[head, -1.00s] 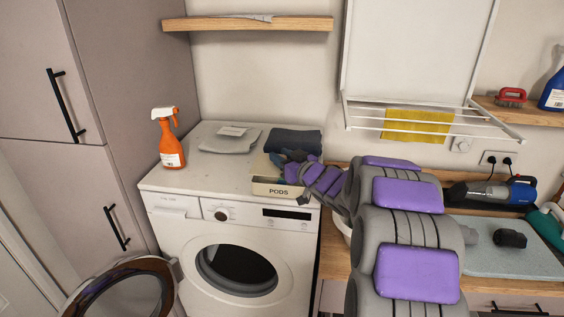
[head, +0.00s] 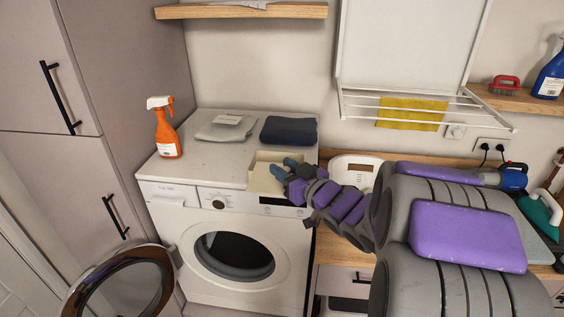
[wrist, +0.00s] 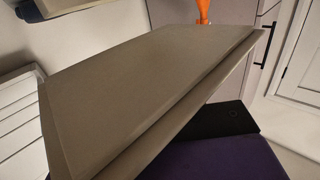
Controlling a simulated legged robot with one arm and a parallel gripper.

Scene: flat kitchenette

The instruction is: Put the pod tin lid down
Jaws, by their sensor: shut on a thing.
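The pod tin lid (wrist: 150,80) fills much of the wrist view as a flat beige-grey panel with a folded rim, tilted and close to the camera. My gripper (head: 287,168) is shut on it, at the front right of the washing machine top. In the head view, a cream boxy shape (head: 261,180) shows around and left of the blue-grey fingers. I cannot tell there where the lid ends and the tin begins. The PODS lettering does not show now. My wrist hides the right part of the tin.
The washing machine (head: 160,172) has free top at left and centre. An orange spray bottle (head: 166,130) stands at left; folded grey cloth (head: 222,130) and dark cloth (head: 289,130) lie behind. The round door (head: 125,285) hangs open. A white device (head: 352,166) is on the right counter.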

